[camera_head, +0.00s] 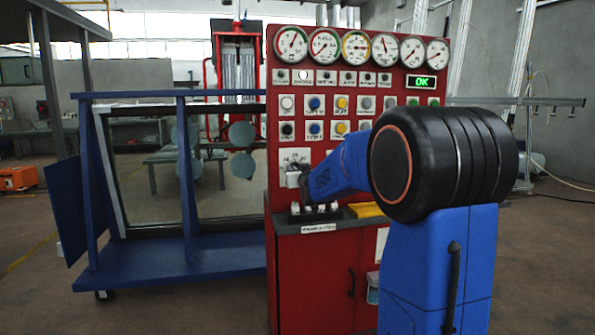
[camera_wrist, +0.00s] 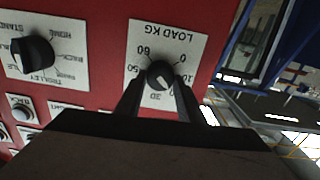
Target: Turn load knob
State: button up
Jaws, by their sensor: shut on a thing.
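The load knob (camera_wrist: 159,75) is a black round knob on a white plate marked LOAD KG, seen upside down in the wrist view. My gripper (camera_wrist: 160,88) has its two dark fingers on either side of the knob and is shut on it. In the head view, my gripper (camera_head: 304,190) is at the left part of the red panel, in front of the lower white plate (camera_head: 295,157). The knob itself is hidden there.
Another black knob (camera_wrist: 32,54) sits beside it on the red panel (camera_wrist: 95,50). Gauges (camera_head: 355,46) and buttons (camera_head: 314,103) fill the panel above. A grey ledge (camera_head: 345,223) with small levers (camera_head: 315,211) lies below. A blue frame (camera_head: 185,165) stands at the left.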

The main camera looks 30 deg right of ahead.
jog(key=n, duration=0.4)
jog(key=shift+a, duration=0.1)
jog(key=n, duration=0.4)
jog(key=shift+f+n, duration=0.1)
jog(key=shift+n, duration=0.3)
jog(key=shift+a+f+n, duration=0.1)
jog(key=shift+n, duration=2)
jog(key=shift+a+f+n, duration=0.1)
jog(key=shift+n, duration=2)
jog(key=o, duration=1.1)
jog(key=shift+c, duration=0.2)
